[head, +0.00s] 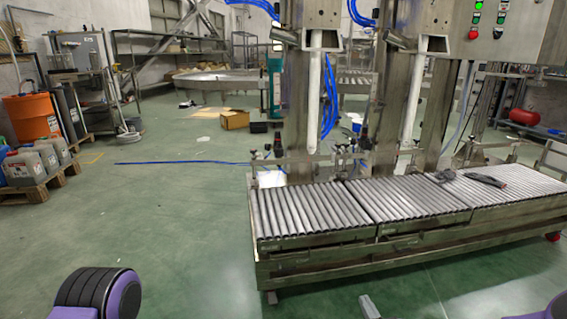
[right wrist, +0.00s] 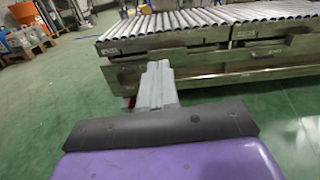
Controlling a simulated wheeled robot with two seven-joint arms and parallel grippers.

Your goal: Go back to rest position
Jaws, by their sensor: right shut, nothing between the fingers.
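My right gripper (head: 370,306) shows only as a small grey tip at the bottom edge of the head view, in front of the roller conveyor. In the right wrist view my right gripper (right wrist: 157,84) points forward with its grey fingers together and nothing between them. It is over the green floor, and the conveyor frame is beyond it. My left gripper is not in view; only purple and black parts of my own arms show along the bottom of the head view.
A roller conveyor (head: 312,208) stands ahead to the right, under two vertical lances (head: 313,105) (head: 412,95). A dark tool (head: 485,180) lies on its rollers. Canisters (head: 28,166) on a pallet and an orange drum (head: 33,115) stand at left. The green floor at centre left is mostly clear.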

